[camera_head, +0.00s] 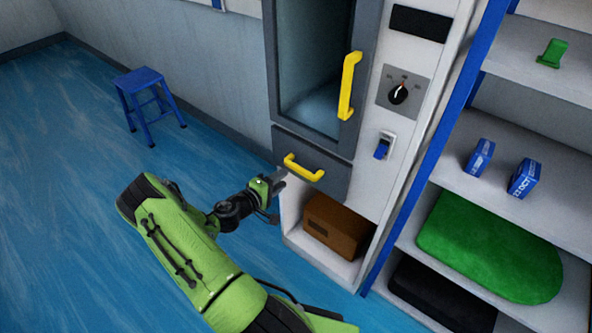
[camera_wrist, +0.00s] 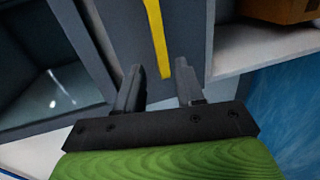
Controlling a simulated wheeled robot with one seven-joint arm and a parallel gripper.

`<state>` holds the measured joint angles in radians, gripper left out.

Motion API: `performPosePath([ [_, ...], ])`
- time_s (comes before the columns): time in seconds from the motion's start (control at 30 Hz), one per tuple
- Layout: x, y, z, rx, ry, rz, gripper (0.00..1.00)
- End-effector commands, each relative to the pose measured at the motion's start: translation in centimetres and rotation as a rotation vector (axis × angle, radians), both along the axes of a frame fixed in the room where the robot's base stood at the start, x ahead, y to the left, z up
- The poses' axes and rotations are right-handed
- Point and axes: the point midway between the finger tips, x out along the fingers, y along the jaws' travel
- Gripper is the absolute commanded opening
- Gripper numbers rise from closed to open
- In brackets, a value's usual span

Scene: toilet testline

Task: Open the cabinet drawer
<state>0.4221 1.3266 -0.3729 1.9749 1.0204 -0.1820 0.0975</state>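The cabinet drawer (camera_head: 312,166) is a dark grey front below the glass door, with a yellow handle (camera_head: 304,168). It looks closed in the head view. My gripper (camera_head: 280,180) is just left of and slightly below the handle's left end. In the wrist view my gripper (camera_wrist: 160,85) has its two dark fingers apart, with nothing held. The yellow handle (camera_wrist: 157,40) shows between and beyond the fingertips, its lower end reaching between them. I cannot tell whether a finger touches the handle or the drawer front.
Above the drawer is a glass door with a tall yellow handle (camera_head: 349,86). A brown box (camera_head: 337,226) sits in the open compartment below. Shelves at right hold blue boxes (camera_head: 523,179) and a green item (camera_head: 490,245). A blue stool (camera_head: 149,103) stands at left; blue floor there is free.

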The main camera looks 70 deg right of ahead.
Motion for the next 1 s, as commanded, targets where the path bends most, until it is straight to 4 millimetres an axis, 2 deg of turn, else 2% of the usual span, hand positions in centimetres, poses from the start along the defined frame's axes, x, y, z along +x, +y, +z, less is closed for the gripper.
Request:
performPosePath([
  [0.2,-2.2,-4.9,-1.4,-0.002,-0.004,-0.003,0.38],
  [0.33,-3.1,-7.1,-1.9,0.001,-0.003,-0.001,0.38],
  [0.5,-3.5,-8.2,-2.0,0.001,0.000,0.001,0.38],
  [0.7,-3.5,-8.3,-2.0,0.002,0.000,0.002,0.38],
  [0.73,-3.5,-8.3,-1.9,0.002,0.000,0.001,0.36],
  [0.97,-3.5,-8.3,-1.9,0.002,0.000,0.001,0.01],
  [1.0,-3.5,-8.2,-2.0,0.002,0.000,0.001,0.00],
])
